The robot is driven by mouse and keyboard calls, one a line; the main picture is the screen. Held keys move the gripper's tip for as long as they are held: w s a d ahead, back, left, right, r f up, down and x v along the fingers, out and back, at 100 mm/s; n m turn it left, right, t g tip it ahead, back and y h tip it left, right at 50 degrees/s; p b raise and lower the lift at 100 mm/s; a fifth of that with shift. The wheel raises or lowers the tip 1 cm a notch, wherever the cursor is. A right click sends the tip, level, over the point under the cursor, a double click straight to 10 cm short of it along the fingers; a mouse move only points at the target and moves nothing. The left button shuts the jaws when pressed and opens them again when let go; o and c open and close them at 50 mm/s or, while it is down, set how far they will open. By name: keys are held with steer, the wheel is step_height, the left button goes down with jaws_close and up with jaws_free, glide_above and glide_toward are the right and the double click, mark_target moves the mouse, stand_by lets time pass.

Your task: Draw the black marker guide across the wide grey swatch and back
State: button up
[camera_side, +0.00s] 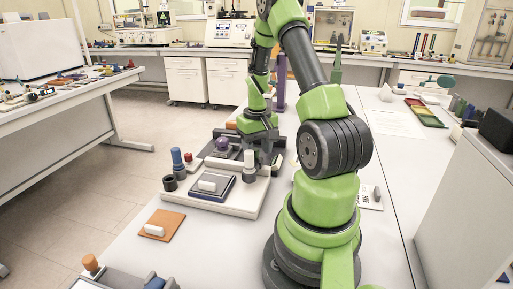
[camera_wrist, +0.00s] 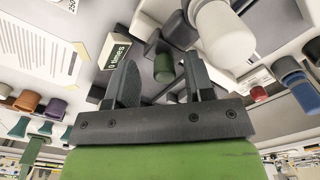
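My gripper (camera_wrist: 160,58) points down over the work area, with its two dark fingers apart. In the wrist view a green cylinder (camera_wrist: 163,66) shows between the fingers, and I see no contact with it. In the side view my gripper (camera_side: 263,155) is behind the white board (camera_side: 248,204), partly hidden by my arm. A dark grey-blue square pad (camera_side: 222,193) with a white block (camera_side: 207,186) lies on that board. I cannot tell which surface is the wide grey swatch. I cannot make out the black marker guide for certain.
A white-topped peg (camera_side: 249,164), a blue-topped peg (camera_side: 178,160) and a black ring (camera_side: 169,183) stand around the pad. An orange swatch (camera_side: 158,219) lies at the front left.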

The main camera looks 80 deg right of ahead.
mark_target(257, 150)
step_height(257, 150, up, 10)
stand_by(0.6)
steer(key=w+a+r+n+t, duration=0.1)
steer(key=w+a+r+t, duration=0.1)
steer(key=a+r, duration=0.45)
steer(key=w+a+r+n+t, duration=0.1)
steer(key=w+a+r+t, duration=0.15)
steer(key=a, duration=0.65)
steer(key=s+a+r+n+t+y, duration=0.1)
steer(key=s+a, duration=0.2)
steer(key=a, duration=0.3)
steer(key=s+a+r+n+t+y, duration=0.1)
steer(key=s+a+r+n, duration=0.1)
steer(key=s+a, duration=0.2)
steer(key=shift+a+r+t, duration=0.25)
steer(key=shift+a+t, duration=0.1)
steer(key=shift+a, duration=0.7)
